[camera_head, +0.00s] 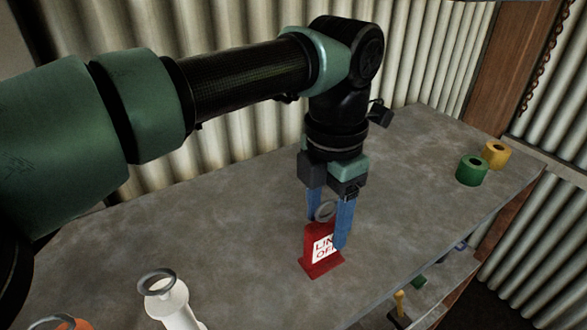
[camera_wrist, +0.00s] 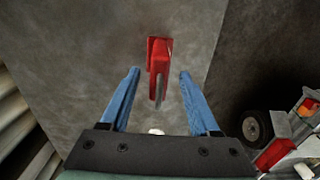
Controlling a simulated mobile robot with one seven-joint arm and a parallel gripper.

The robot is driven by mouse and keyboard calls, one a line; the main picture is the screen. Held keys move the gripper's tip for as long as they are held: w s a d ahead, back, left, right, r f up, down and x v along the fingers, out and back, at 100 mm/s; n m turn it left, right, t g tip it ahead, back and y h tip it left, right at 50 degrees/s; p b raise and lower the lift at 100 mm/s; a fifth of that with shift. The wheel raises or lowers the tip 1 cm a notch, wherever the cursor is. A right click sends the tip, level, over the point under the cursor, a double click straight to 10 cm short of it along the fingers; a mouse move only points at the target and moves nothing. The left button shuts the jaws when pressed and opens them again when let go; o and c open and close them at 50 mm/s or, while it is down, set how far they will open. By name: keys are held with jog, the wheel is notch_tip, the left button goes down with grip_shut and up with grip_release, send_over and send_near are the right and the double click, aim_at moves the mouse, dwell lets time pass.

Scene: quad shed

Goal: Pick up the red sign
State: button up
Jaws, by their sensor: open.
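The red sign (camera_head: 320,254) stands upright on the grey table, with a red base, a white lettered panel and a grey ring at its top. In the wrist view the red sign (camera_wrist: 158,58) lies ahead, between the lines of the two fingers. My gripper (camera_head: 330,228) has blue fingers and points down over the sign. In the wrist view my gripper (camera_wrist: 157,74) is open, with a finger on each side and a gap to the sign.
The grey table (camera_head: 200,225) is bare around the sign. A green roll (camera_head: 472,171) and a yellow roll (camera_head: 496,154) stand at the far right. A white object with a ring (camera_head: 175,302) is at the front left. A lower shelf holds small items.

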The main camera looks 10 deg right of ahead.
aim_at(326, 221)
jog(key=shift+f+p, duration=0.5)
jog(key=shift+f, duration=1.1)
grip_shut()
